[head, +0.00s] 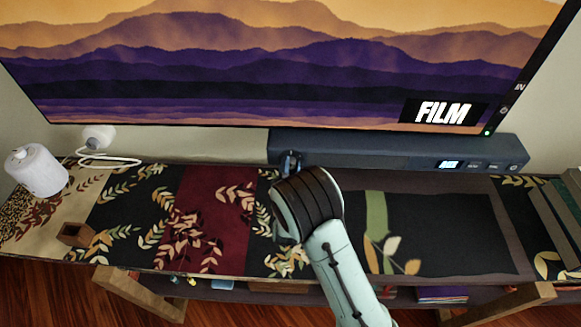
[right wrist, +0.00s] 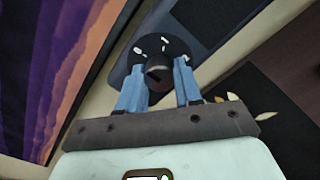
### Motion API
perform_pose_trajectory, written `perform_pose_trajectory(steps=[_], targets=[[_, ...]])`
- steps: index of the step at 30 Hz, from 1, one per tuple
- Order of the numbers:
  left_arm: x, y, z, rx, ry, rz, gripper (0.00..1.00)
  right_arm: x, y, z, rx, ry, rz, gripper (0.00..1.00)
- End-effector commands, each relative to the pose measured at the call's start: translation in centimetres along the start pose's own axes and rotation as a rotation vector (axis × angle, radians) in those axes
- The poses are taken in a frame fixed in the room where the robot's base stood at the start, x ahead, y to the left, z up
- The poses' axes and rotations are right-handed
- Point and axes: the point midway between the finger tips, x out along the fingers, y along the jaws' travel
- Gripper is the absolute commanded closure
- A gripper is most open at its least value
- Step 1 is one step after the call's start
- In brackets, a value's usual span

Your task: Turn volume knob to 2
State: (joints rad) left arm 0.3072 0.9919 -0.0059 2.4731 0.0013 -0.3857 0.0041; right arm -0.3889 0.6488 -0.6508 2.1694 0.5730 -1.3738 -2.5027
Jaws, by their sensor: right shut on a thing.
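The volume knob (right wrist: 158,74) is a dark cylinder on a round black dial plate (right wrist: 150,47) with white marks, in the right wrist view. It sits at the left end of the dark blue-grey soundbar (head: 390,150). My right gripper (right wrist: 160,78) has its two blue fingers on either side of the knob and is shut on it. In the head view the right gripper (head: 291,160) reaches the left end of the soundbar, and its fingers and wrist hide the knob. The marks are too small to read, and I cannot tell the knob's setting. My left gripper is not in view.
A large screen (head: 270,70) showing "FILM" stands behind the soundbar. A leaf-patterned cabinet top (head: 440,230) lies in front. A white jug-like object (head: 36,170) and a small wooden box (head: 75,234) are at left, books (head: 560,215) at right.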

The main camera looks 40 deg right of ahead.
Motion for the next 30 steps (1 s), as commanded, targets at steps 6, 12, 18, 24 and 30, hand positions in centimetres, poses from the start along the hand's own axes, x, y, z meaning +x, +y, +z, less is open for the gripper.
perform_pose_trajectory(steps=[6, 12, 18, 24, 30], targets=[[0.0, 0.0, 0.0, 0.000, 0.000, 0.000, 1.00, 0.0, 0.0, 0.0, 0.105, 0.000, 0.001, 0.96], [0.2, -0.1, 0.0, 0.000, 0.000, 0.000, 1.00, 0.0, 0.0, -0.1, 0.271, 0.000, 0.000, 0.96], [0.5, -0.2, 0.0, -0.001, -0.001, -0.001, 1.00, 0.0, 0.0, -0.1, 0.462, 0.000, 0.000, 0.96], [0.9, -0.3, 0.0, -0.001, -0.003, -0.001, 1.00, 0.0, 0.0, -0.1, 0.652, 0.000, 0.000, 0.96], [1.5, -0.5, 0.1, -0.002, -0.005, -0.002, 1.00, 0.0, -0.1, -0.1, 0.843, 0.000, 0.000, 0.96]])
